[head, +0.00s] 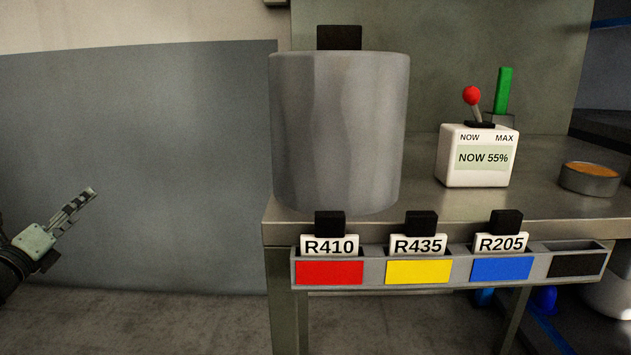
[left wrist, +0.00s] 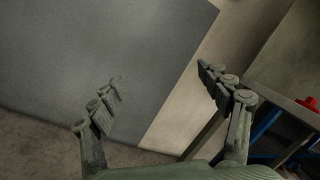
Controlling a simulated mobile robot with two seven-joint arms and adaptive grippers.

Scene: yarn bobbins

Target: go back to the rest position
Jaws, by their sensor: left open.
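My left gripper (head: 78,207) is at the far left of the head view, raised in front of the grey wall panel and well clear of the table. In the left wrist view my left gripper (left wrist: 162,78) has its two fingers wide apart with nothing between them. My right gripper is in neither view.
A metal table (head: 425,204) carries a large grey cylinder (head: 338,135), a white box reading "NOW 55%" (head: 478,160) with a red-knobbed lever (head: 472,96), and a round tin (head: 590,180). A front rack (head: 437,272) holds labels R410, R435 and R205. The room left of the table is free.

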